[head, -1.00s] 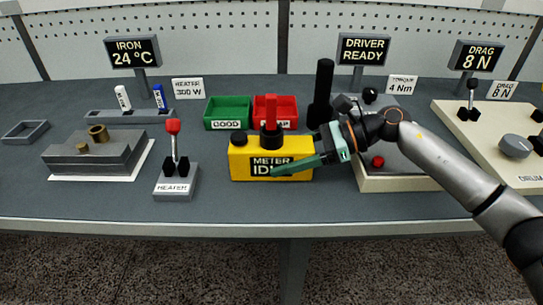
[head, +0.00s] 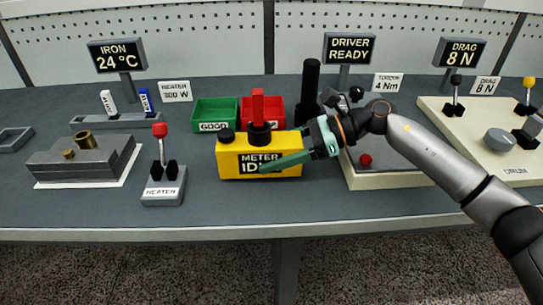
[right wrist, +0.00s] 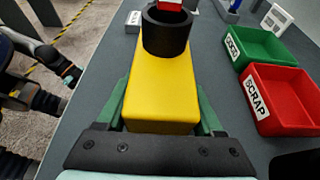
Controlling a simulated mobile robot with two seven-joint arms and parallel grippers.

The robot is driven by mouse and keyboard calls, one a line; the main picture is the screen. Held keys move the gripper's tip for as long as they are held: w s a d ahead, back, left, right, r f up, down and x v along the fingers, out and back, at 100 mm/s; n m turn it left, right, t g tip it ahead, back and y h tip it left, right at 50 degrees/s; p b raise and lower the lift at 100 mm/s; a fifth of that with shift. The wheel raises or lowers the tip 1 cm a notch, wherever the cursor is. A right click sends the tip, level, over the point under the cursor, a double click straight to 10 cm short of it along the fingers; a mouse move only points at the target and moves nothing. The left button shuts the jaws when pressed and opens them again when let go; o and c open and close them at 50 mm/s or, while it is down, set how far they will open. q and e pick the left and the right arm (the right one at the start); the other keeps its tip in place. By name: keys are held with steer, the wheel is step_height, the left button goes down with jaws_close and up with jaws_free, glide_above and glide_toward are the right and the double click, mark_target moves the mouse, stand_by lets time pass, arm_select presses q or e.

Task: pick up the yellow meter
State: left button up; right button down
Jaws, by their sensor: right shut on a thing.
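The yellow meter (head: 230,160) is a box with a dark display, a black knob and a black ring with a red upright piece on top. It is in front of the green and red bins in the head view. My right gripper (head: 287,162) reaches it from the right, and its green fingers are shut on the meter's sides. In the right wrist view the yellow body (right wrist: 160,90) sits between both fingers. The meter seems slightly raised, but any gap under it is not clear.
The green bin (head: 224,107) and red bin (head: 290,120) stand just behind the meter. A heater switch (head: 163,188) is to the left. The driver base (head: 390,180) and a black post (head: 311,90) are close on the right. The bench front is clear.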

step_height(320, 180, up, 3)
steer(key=shift+f, duration=0.2)
steer(key=s+r, duration=0.9)
steer(key=s, duration=0.5)
steer(key=shift+a+r+p, duration=0.25)
steer(key=shift+a+p, duration=0.1)
steer(key=shift+p, duration=0.1)
